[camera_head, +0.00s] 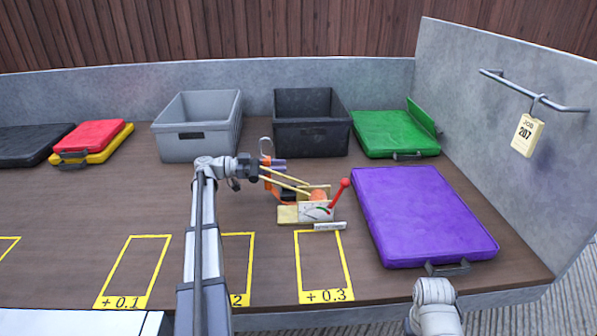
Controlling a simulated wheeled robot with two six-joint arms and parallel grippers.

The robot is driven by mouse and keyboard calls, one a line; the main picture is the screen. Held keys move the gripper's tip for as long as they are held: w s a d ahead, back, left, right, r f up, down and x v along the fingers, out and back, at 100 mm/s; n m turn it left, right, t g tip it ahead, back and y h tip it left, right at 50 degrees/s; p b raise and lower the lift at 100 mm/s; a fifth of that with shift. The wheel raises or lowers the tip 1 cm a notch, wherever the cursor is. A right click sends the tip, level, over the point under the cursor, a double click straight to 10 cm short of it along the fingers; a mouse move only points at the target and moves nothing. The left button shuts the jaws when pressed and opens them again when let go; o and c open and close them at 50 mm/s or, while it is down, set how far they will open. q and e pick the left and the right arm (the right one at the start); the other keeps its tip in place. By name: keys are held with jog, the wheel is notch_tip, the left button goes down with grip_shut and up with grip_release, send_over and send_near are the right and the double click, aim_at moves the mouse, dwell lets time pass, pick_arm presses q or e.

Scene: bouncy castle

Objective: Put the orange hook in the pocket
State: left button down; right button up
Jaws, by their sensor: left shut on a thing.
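My left gripper (309,188) reaches right from its arm over the middle of the table. Its two long tan fingers are shut on a small orange piece (319,195), which looks like part of the orange hook; its shape is mostly hidden. The piece is at a small pale device with a red-knobbed lever (341,188); I cannot tell whether they touch. Another orange part (267,162) with a silver loop above it stands behind the fingers. I cannot make out a pocket. Of my right arm only a white link shows at the lower right; its gripper is out of view.
A grey bin (197,144) and black bin (311,141) stand at the back. A green case (396,133) and purple case (420,216) lie right; red (91,136), yellow and black cases lie left. Yellow-outlined spaces mark the front. A job tag (527,136) hangs on the right wall.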

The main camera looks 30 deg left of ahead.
pick_arm(q)
jog(key=w+d, duration=0.1)
jog(key=d, duration=0.1)
jog(key=w+d+f+b, duration=0.1)
jog(key=d, duration=0.1)
jog(key=w+d, duration=0.1)
jog(key=shift+w+d+f+b, duration=0.3)
jog(key=shift+d+f+b, duration=0.05)
jog(key=shift+d+f, duration=0.05)
jog(key=shift+r, duration=0.15)
jog(key=shift+f+b, duration=0.55)
jog(key=shift+f, duration=0.1)
jog(key=c, duration=0.5)
grip_release()
